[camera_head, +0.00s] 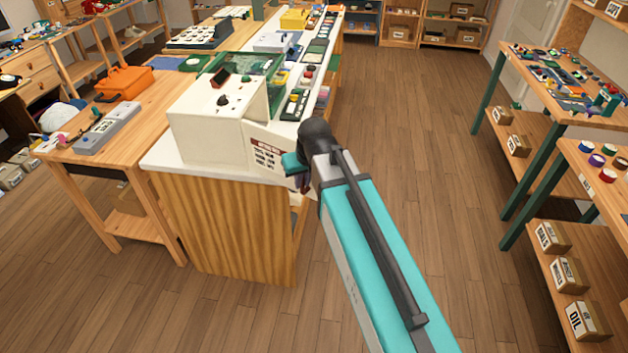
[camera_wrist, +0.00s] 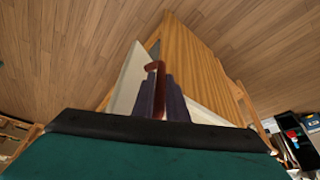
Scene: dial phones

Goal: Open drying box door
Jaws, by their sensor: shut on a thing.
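The drying box (camera_head: 210,125) is a cream-white box on the near end of the white-topped counter, with small dark knobs on top and a printed label on its right part. My gripper (camera_head: 303,184) is at the counter's near right corner, just below the label. In the wrist view, the two dark fingers (camera_wrist: 160,98) are shut on a reddish-brown handle (camera_wrist: 155,67). A pale panel (camera_wrist: 128,78) lies beside the handle; I cannot tell whether it is the door. The head view hides the handle behind my arm, and I cannot tell how far the door is open.
The counter's wooden end panel (camera_head: 235,228) stands below the box. A wooden bench (camera_head: 75,165) is close on the left. The floor (camera_head: 420,150) to the right is clear up to the shelved tables (camera_head: 590,155).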

